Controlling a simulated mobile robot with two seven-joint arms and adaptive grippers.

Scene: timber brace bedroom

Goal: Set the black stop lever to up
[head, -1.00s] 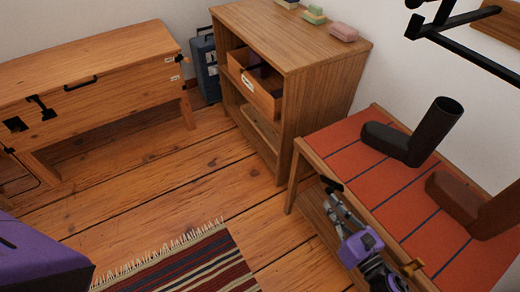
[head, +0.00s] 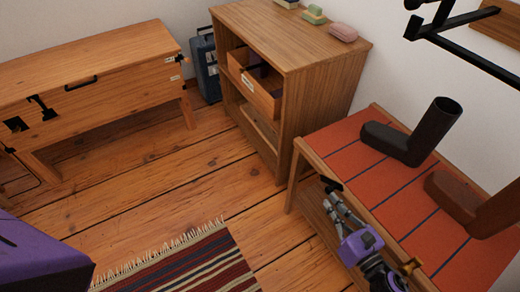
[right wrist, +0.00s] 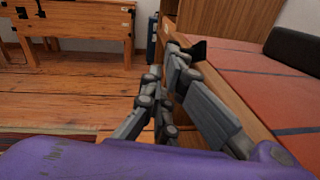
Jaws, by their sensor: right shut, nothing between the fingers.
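A small black lever-like piece (head: 331,184) sits at the near long edge of the red-topped bench, towards its left end. It also shows in the right wrist view (right wrist: 199,49), beside the bench edge. I take it for the stop lever; its exact setting is hard to tell. My right gripper (head: 334,197) is shut and empty, with its fingertips close to this piece. In the right wrist view the grey fingers (right wrist: 166,85) reach forward along the bench side. Whether they touch the piece is unclear. My left gripper is out of view.
The red bench top (head: 345,134) carries dark boots (head: 430,130). A brass-coloured piece (head: 411,266) is on the bench's near edge. A wooden shelf unit (head: 322,75) stands behind. A wooden desk (head: 90,75) with black fittings is at left. Open floor and a striped rug (head: 195,262) lie between.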

